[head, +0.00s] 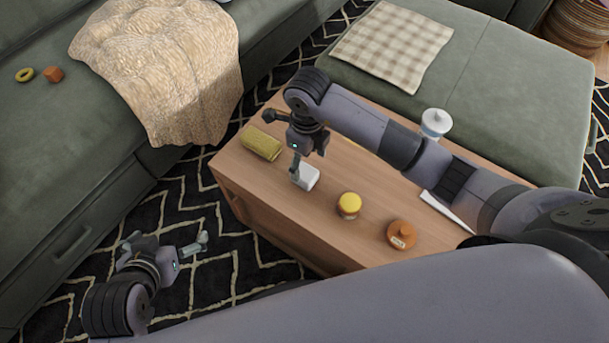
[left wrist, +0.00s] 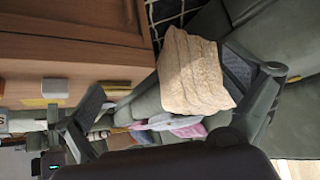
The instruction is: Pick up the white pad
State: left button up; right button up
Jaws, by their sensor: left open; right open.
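The white pad (head: 307,177) is a small white block on the wooden table (head: 275,200), near its front edge. It also shows in the left wrist view (left wrist: 55,87). My right gripper (head: 283,143) is open above the table. One finger points down and overlaps the pad's left side in the head view; I cannot tell whether it touches. My left gripper (head: 168,239) is open and empty, low over the patterned rug, to the left of the table and away from the pad.
On the table are a yellow-green sponge-like block (head: 261,143), a yellow-lidded jar (head: 349,204), an orange-brown jar (head: 401,234) and a white-and-blue container (head: 435,123). The green sofa (head: 60,140) carries a beige blanket (head: 165,65).

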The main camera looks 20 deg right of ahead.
aim_at(305, 171)
jog(key=f, duration=0.1)
jog(key=f+b, duration=0.1)
jog(key=f, duration=0.3)
jog(key=shift+a+b, duration=0.25)
jog(key=shift+b, duration=0.15)
jog(key=shift+f, duration=0.2)
pick_arm(q)
jog(key=w+d+r+t+h, duration=0.1)
jog(key=w+d+r+t, duration=0.1)
jog(key=w+r+t, duration=0.3)
jog(key=shift+w+d+r+h, duration=0.3)
jog(key=shift+w+d+r, duration=0.05)
jog(key=shift+w+r, duration=0.5)
pick_arm(e)
jog(key=shift+c, duration=0.4)
jog(key=c, duration=1.1)
